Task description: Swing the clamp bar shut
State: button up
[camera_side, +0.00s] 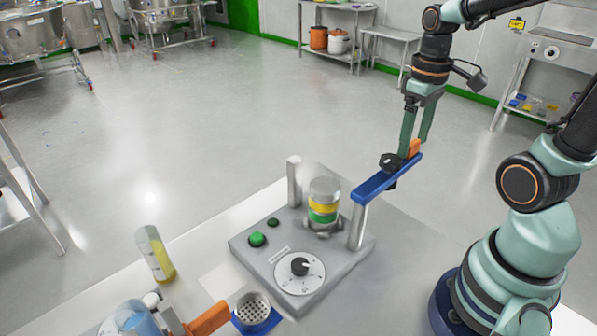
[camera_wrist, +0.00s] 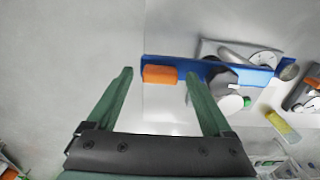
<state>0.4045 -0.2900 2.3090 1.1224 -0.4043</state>
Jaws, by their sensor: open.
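The blue clamp bar (camera_side: 376,182) is pivoted on a metal post (camera_side: 357,224) at the right of a grey base (camera_side: 345,262). It points out past the base, away from the jar. An orange grip (camera_side: 414,147) stands at its free end, and a black knob (camera_side: 389,161) sits along it. My gripper (camera_side: 415,141) is open, with its fingers down on either side of the orange grip. In the wrist view the bar (camera_wrist: 248,73) runs to the right and the orange grip (camera_wrist: 160,74) lies between the two fingertips (camera_wrist: 159,75); contact is unclear.
A clear jar (camera_side: 324,204) with yellow and green bands stands on the base, between the pivot post and a second post (camera_side: 294,182). A dial (camera_side: 300,271) and green button (camera_side: 257,239) are in front. A yellow-filled tube (camera_side: 156,254) and perforated cup (camera_side: 252,308) stand left.

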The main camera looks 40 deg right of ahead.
jog(key=shift+f, duration=0.2)
grip_shut()
